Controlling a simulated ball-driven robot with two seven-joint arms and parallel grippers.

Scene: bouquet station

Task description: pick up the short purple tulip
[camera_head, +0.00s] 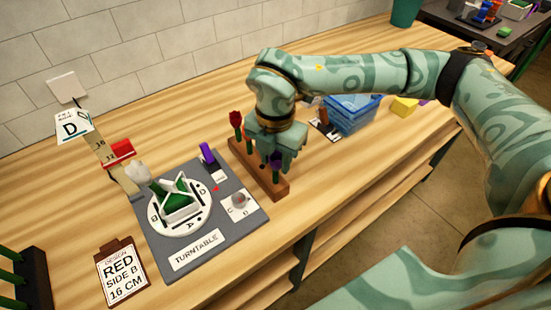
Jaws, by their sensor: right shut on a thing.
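My right gripper (273,152) reaches down over the wooden flower rack (245,160) from the right. It is shut on the short purple tulip (275,161), whose dark purple head shows just at the fingers. The gripper hides most of this tulip, and I cannot tell whether its stem is still in the rack. A taller red tulip (236,118) stands in the rack just left of the gripper. My left gripper is not in view.
Left of the rack is a grey turntable mat (238,228) bearing a white disc with a green-and-white holder (177,200) and a purple upright piece (208,154). A design card (122,272) lies at front left. A blue crate (352,113) stands behind right.

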